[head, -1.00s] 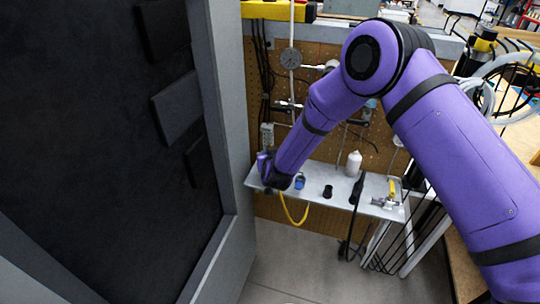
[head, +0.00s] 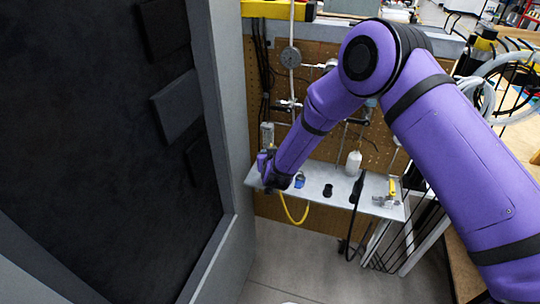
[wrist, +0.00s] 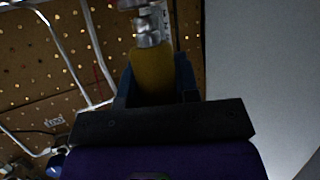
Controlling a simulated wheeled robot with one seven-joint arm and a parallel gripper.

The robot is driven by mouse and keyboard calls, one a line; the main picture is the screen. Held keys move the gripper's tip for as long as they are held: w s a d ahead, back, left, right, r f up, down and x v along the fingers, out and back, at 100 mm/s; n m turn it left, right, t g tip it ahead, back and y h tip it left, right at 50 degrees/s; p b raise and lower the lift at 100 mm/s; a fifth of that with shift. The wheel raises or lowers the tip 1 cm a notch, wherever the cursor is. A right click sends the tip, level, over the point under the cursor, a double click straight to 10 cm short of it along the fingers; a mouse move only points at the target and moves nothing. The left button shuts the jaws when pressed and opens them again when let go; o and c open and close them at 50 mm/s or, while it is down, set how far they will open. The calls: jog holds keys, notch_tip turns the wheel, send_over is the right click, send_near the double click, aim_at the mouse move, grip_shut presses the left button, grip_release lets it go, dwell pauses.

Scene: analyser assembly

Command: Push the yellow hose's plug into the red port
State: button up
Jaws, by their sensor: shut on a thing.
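The yellow hose (head: 292,214) hangs in a loop below the shelf edge, under my gripper (head: 264,158) in the head view. In the wrist view my gripper (wrist: 154,78) is shut on the yellow plug (wrist: 152,72), which sits between its two dark fingers. A shiny metal fitting (wrist: 148,28) lies in line with the plug's far end. I cannot tell whether it is part of the plug or of what it faces. No red port can be made out in either view. My wrist hides most of the plug in the head view.
A grey shelf (head: 314,178) runs below the pegboard (head: 385,145), bearing a blue-topped piece (head: 299,182), a black piece (head: 328,190) and a white bottle (head: 353,163). A large dark grey cabinet (head: 228,120) stands close on the left. A pale surface (wrist: 262,80) fills the wrist view's right side.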

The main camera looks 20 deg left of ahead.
jog(key=shift+f, duration=1.05)
dwell(0.9)
jog(key=o, duration=1)
